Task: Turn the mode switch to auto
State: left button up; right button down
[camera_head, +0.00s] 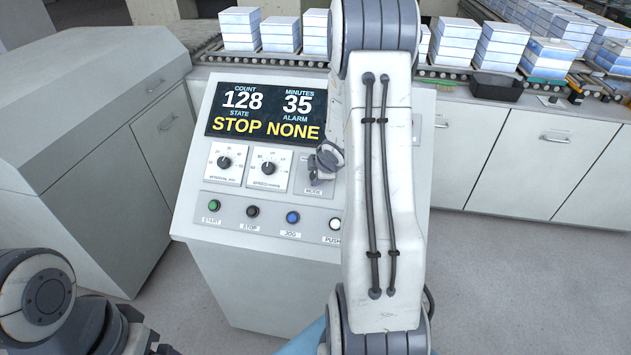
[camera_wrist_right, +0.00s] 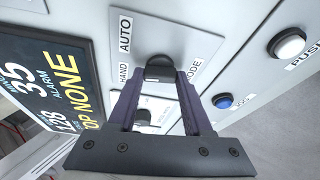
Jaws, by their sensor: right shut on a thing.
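The mode switch (camera_wrist_right: 160,68) is a black knob on a pale plate in the right wrist view. The plate is marked AUTO, HAND and MODE. My right gripper (camera_wrist_right: 160,80) is shut on this knob, with one dark finger on each side of it. I cannot tell which mark the knob points to. In the head view my right gripper (camera_head: 327,160) is at the panel just above the MODE label and hides the switch. My left arm shows only in part at the lower left, and its fingers are not seen.
The sloped control panel (camera_head: 190,205) has a display (camera_head: 265,113) reading 128, 35, STOP and NONE. Two dials (camera_head: 225,162) and a row of green, black, blue and white buttons (camera_head: 292,217) are close by. Stacks of white blocks (camera_head: 500,45) stand on a conveyor behind.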

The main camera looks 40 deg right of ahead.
jog(key=m+b, duration=0.2)
jog(key=b, duration=0.1)
jog(key=m+h+b, duration=0.1)
jog(key=m+b, duration=0.1)
jog(key=b, duration=0.1)
jog(key=m+t+b, duration=0.1)
jog(key=m+b, duration=0.1)
jog(key=shift+a+f+m+h+b, duration=0.1)
jog(key=shift+f+m+h+b, duration=0.2)
jog(key=shift+f+h+b, duration=0.1)
jog(key=shift+s+r+m+h+b, duration=0.1)
jog(key=shift+r+m+h+b, duration=0.2)
jog(key=shift+m+b, duration=0.6)
jog(key=shift+c, duration=1.6)
grip_release()
jog(key=p+v, duration=0.3)
jog(key=v, duration=0.7)
jog(key=shift+s+p, duration=0.3)
